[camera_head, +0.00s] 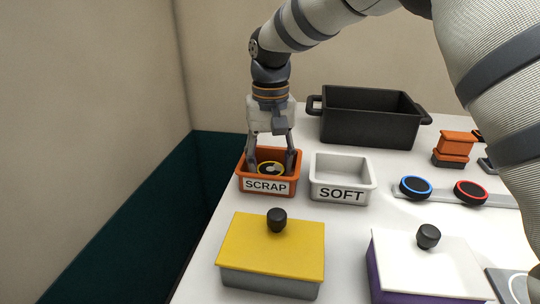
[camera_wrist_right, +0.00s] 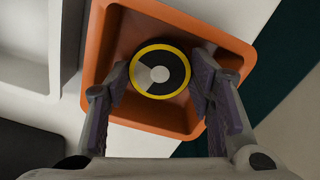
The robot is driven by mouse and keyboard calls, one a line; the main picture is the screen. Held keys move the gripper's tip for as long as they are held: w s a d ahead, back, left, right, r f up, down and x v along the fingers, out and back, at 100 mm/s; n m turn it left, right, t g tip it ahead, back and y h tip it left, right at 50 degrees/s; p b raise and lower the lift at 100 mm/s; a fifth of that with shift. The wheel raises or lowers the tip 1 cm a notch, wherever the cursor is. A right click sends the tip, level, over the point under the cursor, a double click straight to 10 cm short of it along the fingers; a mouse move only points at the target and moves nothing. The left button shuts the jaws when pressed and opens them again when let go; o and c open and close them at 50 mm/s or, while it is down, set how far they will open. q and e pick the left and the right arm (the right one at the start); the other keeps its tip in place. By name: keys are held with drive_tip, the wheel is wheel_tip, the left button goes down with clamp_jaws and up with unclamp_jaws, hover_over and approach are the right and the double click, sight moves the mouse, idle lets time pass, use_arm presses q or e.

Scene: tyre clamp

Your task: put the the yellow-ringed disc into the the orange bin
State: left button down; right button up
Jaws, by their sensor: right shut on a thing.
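The orange bin (camera_head: 242,180), labelled SCRAP, stands at the table's left side; it also fills the middle of the right wrist view (camera_wrist_right: 99,45). My right gripper (camera_head: 273,165) reaches down into the bin from above. Its two fingers are shut on the yellow-ringed disc (camera_wrist_right: 177,70), one finger on each side. The disc is black with a yellow ring and a pale grey part. It is inside the bin's outline; whether it touches the bin floor I cannot tell. My left gripper is not in view.
The white SOFT bin (camera_head: 343,193) stands just right of the orange bin. A black crate (camera_head: 370,128) is behind. Blue-ringed (camera_head: 415,186) and red-ringed (camera_head: 470,191) discs lie to the right. A yellow-lidded box (camera_head: 270,245) and a white-lidded box (camera_head: 425,265) stand in front.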

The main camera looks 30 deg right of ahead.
drive_tip(key=o, duration=1.2)
drive_tip(key=shift+r, duration=0.15)
